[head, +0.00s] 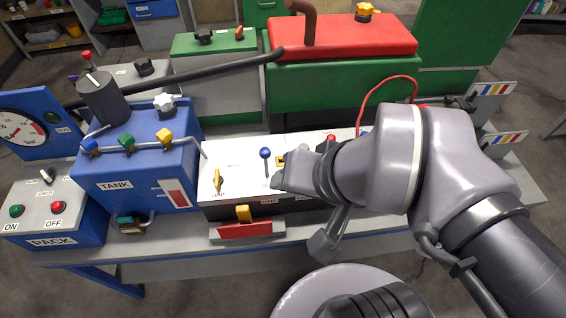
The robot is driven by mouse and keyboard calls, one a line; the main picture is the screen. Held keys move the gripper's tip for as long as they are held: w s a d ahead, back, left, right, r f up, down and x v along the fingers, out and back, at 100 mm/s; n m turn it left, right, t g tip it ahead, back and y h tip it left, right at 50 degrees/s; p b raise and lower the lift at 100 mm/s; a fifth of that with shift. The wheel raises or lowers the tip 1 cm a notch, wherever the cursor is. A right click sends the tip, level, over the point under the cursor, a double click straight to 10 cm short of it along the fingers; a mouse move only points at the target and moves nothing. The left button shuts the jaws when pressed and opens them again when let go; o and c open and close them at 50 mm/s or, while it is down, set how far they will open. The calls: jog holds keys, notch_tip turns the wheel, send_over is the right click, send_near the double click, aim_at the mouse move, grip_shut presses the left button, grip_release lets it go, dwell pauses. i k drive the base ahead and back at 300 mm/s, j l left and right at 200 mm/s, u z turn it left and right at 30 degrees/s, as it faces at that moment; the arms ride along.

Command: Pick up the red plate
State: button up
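A red plate (250,230) sits low on the front of the white-topped control box, at a grey ledge. A yellow clip or knob (243,213) is at its upper edge. My gripper (298,218) is to the right of the plate, nearer the camera. Its two grey fingers stand apart, one over the box top and one lower by the front edge. I see nothing between them. The gripper appears clear of the plate, but the exact gap cannot be judged. My arm covers the right part of the box.
A blue TANK unit (115,185) with coloured valves and a smaller red-and-white plate (174,193) stands left. A PACK box (50,215) and a gauge (22,130) are further left. A dark pipe, a green drum with a red top (340,38) and a red cable (372,88) lie behind.

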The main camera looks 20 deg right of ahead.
aim_at(246, 226)
jog(key=j, duration=0.5)
jog(key=i+j+u, duration=0.15)
jog(key=j, duration=0.9)
